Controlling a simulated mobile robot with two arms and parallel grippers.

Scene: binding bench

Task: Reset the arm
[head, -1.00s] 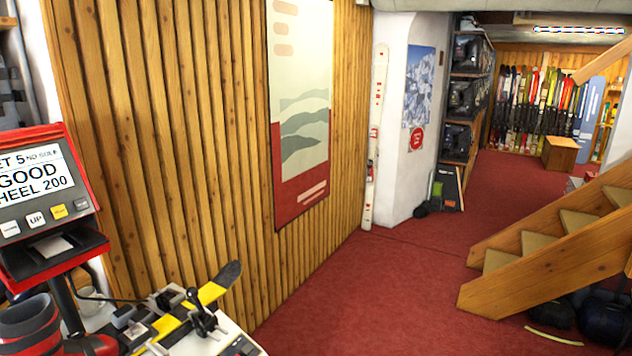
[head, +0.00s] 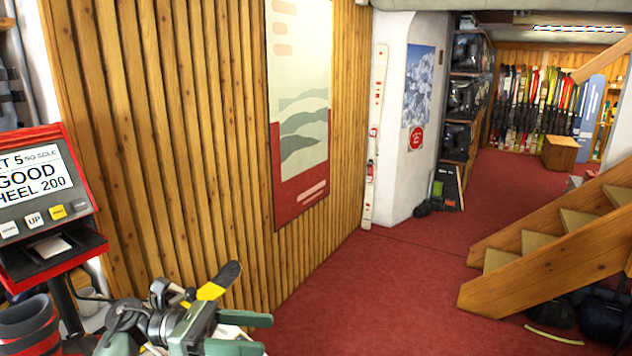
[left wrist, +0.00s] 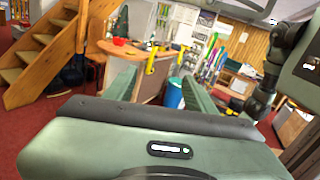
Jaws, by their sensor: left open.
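My left gripper (head: 266,334) is at the bottom of the head view, over the bench corner, with its two green fingers apart and nothing between them. My left arm hides most of the bench and the device on it. In the left wrist view my left gripper (left wrist: 158,78) also shows open and empty, its fingers spread above the wide green palm. My right gripper is in neither view.
A wood-slat wall (head: 170,130) runs behind the bench. Red carpet (head: 380,290) lies open to the right, up to wooden stairs (head: 545,250).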

